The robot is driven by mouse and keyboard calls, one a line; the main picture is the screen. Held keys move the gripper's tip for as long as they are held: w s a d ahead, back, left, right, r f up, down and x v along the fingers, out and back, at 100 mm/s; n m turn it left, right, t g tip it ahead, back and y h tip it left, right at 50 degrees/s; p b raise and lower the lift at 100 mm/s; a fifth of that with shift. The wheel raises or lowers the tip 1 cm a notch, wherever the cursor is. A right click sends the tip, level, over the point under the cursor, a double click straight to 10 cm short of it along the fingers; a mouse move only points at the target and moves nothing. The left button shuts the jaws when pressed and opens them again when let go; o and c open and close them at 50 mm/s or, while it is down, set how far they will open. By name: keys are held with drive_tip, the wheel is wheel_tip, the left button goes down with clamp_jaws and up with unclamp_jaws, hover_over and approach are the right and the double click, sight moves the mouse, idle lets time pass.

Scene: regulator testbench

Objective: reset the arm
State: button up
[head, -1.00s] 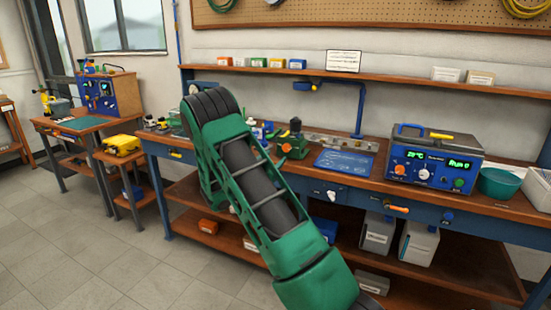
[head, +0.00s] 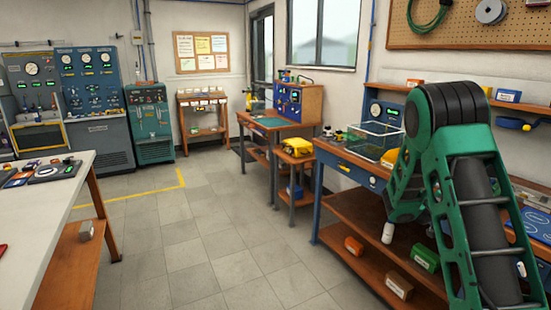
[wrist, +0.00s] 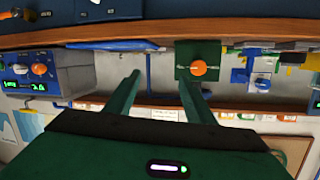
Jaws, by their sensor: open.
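My arm, green with black joints, stands at the right of the head view, bent at a raised elbow in front of the workbench (head: 345,163). My gripper (wrist: 159,80) shows in the wrist view, which is upside down. Its two green fingers are apart, with nothing held between them. A green block with an orange knob (wrist: 198,68) appears beyond the right finger; I cannot tell how far away it is. The gripper is hidden in the head view.
A white-topped table (head: 45,190) stands at the left. Open tiled floor (head: 195,235) lies between it and the workbench. A small stand with a yellow case (head: 296,147) and a desk with a blue panel (head: 288,101) stand beyond the bench. Blue test cabinets (head: 92,80) line the back.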

drive_tip(key=s+a+g+y, duration=0.2)
drive_tip(key=s+y, duration=0.1)
drive_tip(key=s, duration=0.6)
drive_tip(key=s+a+r+n+g+y, duration=0.1)
drive_tip(key=s+a+n+y, duration=0.9)
drive_tip(key=s+a, duration=1.7)
drive_tip(key=shift+s+n+g+y, duration=0.3)
drive_tip(key=shift+s+y, duration=0.15)
drive_tip(key=shift+y, duration=0.75)
drive_tip(key=shift+a, duration=0.1)
drive_tip(key=shift+w+f, duration=0.25)
drive_tip(key=shift+w, duration=0.35)
